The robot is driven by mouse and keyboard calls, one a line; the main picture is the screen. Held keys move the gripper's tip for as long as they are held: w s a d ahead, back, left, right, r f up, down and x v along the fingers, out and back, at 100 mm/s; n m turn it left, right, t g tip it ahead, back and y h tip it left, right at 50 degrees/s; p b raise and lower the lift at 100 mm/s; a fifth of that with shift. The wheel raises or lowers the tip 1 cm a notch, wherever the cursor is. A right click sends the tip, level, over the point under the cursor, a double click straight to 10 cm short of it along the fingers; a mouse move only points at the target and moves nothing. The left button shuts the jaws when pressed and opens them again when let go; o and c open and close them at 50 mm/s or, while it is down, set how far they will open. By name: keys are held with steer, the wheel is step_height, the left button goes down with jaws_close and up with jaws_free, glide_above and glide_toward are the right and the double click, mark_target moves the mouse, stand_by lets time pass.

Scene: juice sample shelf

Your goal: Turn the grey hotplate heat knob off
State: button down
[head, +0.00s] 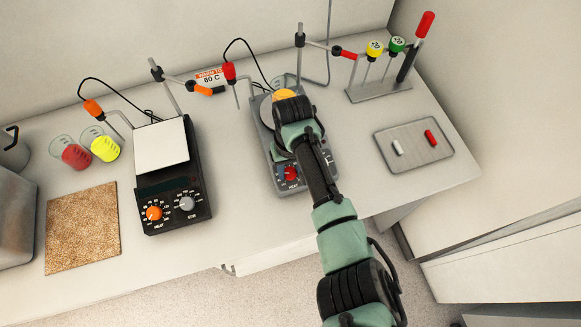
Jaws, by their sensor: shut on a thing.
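The grey hotplate (268,118) stands in the middle of the counter, largely covered by my arm. Its red heat knob (290,173) shows on the front panel, left of my forearm, above the HEAT label. The direction of its pointer is too small to read. My arm reaches over the hotplate from the lower right, and its wrist bends down over the plate. My gripper (284,161) is mostly hidden under the arm, close at the heat knob and shut on it. The fingertips are hard to make out.
A black hotplate (149,188) with an orange knob stands left. Beakers of red (76,156) and yellow juice (105,149) are farther left. Orange juice (284,95) shows behind my wrist. A rack (380,91) and a tray (414,158) stand right. Clamp stands rise behind.

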steer(key=shift+n, duration=0.3)
steer(key=n+p, duration=0.1)
steer(key=n, duration=0.1)
steer(key=n+h+p, duration=0.1)
steer(key=n, duration=0.2)
steer(key=shift+s+a+r+t+h+p, duration=0.1)
steer(key=shift+a+t+h+p, duration=0.05)
steer(key=shift+t+h+p, duration=0.2)
steer(key=n+p, duration=0.1)
steer(key=n, duration=0.1)
steer(key=n+t+h+p, duration=0.1)
steer(key=n, duration=0.2)
steer(key=shift+s+n+t+p, duration=0.1)
steer(key=shift+n+t+p, duration=0.15)
steer(key=shift+n+p, duration=0.1)
steer(key=shift+c, duration=2.2)
jaws_free()
steer(key=b+v, duration=0.1)
steer(key=v, duration=1.1)
steer(key=shift+s+r, duration=0.2)
steer(key=shift+r, duration=0.15)
